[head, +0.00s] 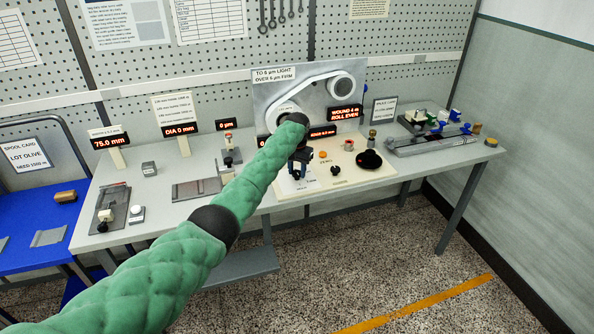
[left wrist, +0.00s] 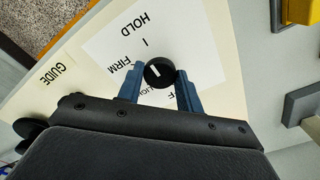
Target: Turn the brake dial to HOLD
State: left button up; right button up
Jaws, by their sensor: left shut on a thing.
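The brake dial (left wrist: 158,72) is a small round black knob with a white mark, on a white label card (left wrist: 110,42) in the left wrist view. The card reads HOLD and FIRM, with other words partly covered. The mark runs up and slightly left there; I cannot tell exactly which word it meets. My left gripper (left wrist: 160,80) has one blue finger on each side of the dial, shut on it. In the head view my left gripper (head: 298,168) is low over the cream panel (head: 350,182), and it hides the dial. My right gripper is not in view.
Near the gripper in the head view are an orange button (head: 323,154), a black knob (head: 336,170) and a black round handle (head: 369,159). The winding machine's grey back plate (head: 315,82) stands behind. A GUIDE label (left wrist: 64,74) lies left in the wrist view.

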aim_at(297, 172)
pick_arm(q)
jog(key=shift+r, duration=0.1)
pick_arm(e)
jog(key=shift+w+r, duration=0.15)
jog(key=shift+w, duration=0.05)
pick_arm(q)
jog(key=o, duration=1)
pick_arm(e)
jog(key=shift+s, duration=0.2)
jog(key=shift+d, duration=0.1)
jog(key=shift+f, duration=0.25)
pick_arm(q)
jog(key=shift+r, duration=0.35)
notch_tip(297, 172, up, 6)
jog(key=shift+f+b, duration=0.15)
jog(key=shift+b, duration=1.1)
jog(key=shift+r, duration=0.65)
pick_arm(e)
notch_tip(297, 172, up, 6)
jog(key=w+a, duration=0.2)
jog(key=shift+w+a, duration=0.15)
